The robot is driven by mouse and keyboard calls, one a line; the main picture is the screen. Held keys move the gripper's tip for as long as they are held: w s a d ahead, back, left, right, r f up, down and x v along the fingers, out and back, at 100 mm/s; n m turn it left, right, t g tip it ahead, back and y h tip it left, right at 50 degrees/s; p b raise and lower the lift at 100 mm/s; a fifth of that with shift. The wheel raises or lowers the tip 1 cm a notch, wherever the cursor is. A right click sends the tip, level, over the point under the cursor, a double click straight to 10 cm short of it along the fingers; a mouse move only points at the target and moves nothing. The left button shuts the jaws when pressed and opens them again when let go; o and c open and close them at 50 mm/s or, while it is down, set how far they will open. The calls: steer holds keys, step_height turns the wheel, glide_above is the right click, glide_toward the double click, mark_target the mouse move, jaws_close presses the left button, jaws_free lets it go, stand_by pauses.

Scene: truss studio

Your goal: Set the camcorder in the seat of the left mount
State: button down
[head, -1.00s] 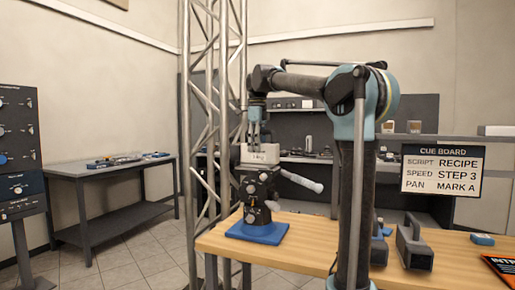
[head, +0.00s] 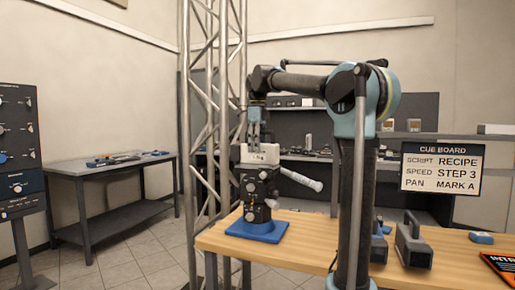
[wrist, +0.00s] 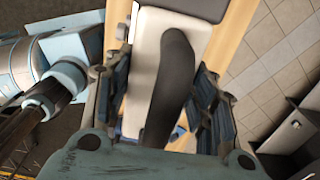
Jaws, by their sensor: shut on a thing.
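The pale camcorder (head: 260,154) is in my gripper (head: 254,138), at the top of a black mount (head: 260,188) on a blue base (head: 257,231). In the wrist view it shows as a white body (wrist: 147,58) with a dark top handle (wrist: 172,75), and the fingers of my gripper (wrist: 165,95) are shut on its two sides. The camcorder looks about level and is right over the mount's top. I cannot tell whether its underside touches the seat, which is hidden. A grey handle sticks out to the right of the mount.
The mount stands near the left end of a wooden table (head: 310,240). A dark grey handled object (head: 413,246) and a small blue item (head: 481,238) are at the right. Blue parts behind my column are mostly hidden. A metal truss (head: 205,130) rises close behind the mount.

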stand_by(0.3)
steer(key=c, duration=0.6)
jaws_free()
steer(key=shift+f, duration=0.1)
step_height(320, 180, up, 12)
